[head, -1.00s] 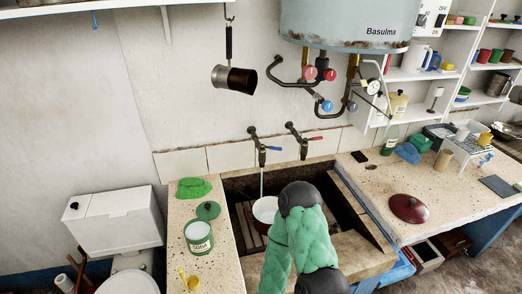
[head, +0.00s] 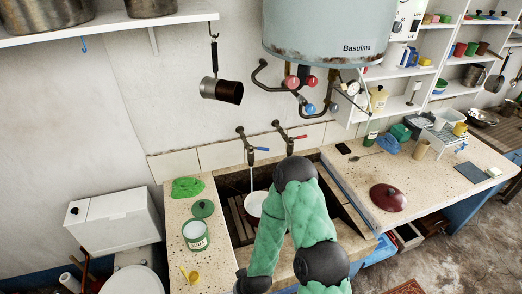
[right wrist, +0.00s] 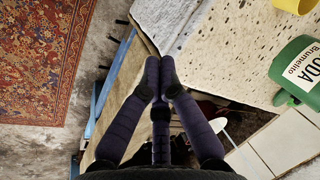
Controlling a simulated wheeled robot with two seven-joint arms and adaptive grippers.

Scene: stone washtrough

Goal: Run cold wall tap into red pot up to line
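The red pot (head: 252,203), pale inside, stands in the stone trough (head: 240,225) under the cold wall tap (head: 250,150) with the blue handle. A thin water stream (head: 251,180) runs from this tap into the pot. My green-sleeved right arm hides the pot's right side, and I cannot make out the line or water level. In the right wrist view my right gripper (right wrist: 160,62) has its fingertips together, empty, by the counter edge. It is out of the head view. My left gripper is in neither view.
A second tap (head: 286,135) has a red handle. On the left counter (head: 178,220) are a green soda tin (head: 196,235), its lid (head: 203,208), a green cloth (head: 187,187) and a yellow cup (head: 192,276).

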